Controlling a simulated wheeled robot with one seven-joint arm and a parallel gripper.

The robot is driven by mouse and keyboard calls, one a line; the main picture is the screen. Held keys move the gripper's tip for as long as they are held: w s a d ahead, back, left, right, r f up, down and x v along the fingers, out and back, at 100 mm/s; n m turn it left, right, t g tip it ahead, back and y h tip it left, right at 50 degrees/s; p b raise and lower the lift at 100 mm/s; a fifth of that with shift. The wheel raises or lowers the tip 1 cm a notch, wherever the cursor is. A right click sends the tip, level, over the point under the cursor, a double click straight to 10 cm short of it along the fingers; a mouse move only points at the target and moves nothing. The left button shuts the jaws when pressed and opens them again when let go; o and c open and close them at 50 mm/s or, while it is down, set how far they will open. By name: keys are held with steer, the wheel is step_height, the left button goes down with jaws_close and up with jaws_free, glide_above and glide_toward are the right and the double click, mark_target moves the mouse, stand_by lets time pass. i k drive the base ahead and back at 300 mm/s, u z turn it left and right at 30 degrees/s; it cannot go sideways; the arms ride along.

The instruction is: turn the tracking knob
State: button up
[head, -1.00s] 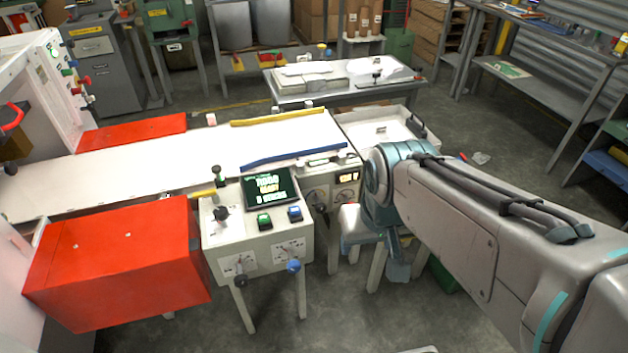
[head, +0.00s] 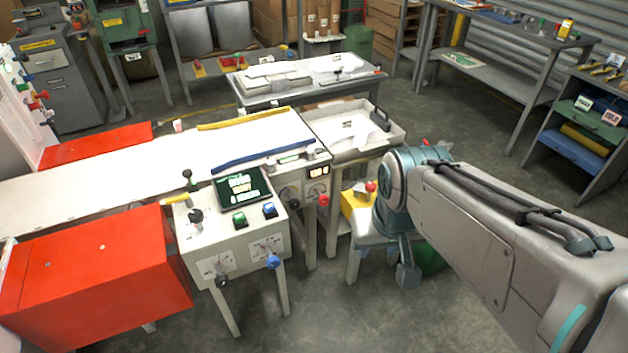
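A pale control console (head: 235,240) stands left of my arm, with a lit screen (head: 240,187) and green and blue buttons on top. Its front has two dial plates, with a black knob (head: 222,281) and a blue knob (head: 273,261). Behind it, the end of the white conveyor has two more round dials, with a dark knob (head: 293,204) and a red knob (head: 324,200) below them. The labels are too small to read, so I cannot tell which is the tracking knob. My arm reaches in from the right and bends downward; I cannot make out my gripper's fingers.
A red box (head: 100,265) stands left of the console. A yellow box (head: 357,203) with a red button is beside my arm's bend. A white tray table (head: 352,130) stands behind it. Shelves (head: 590,130) line the right. Open floor lies in front.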

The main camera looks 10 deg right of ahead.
mark_target(293, 203)
steer(key=z, duration=0.8)
steer(key=k, duration=1.05)
steer(key=z, duration=1.05)
steer(key=i, duration=0.65)
steer(key=u, duration=0.45)
steer(key=i, duration=1.1)
steer(key=u, duration=1.5)
steer(key=i, duration=0.6)
steer(key=u, duration=0.7)
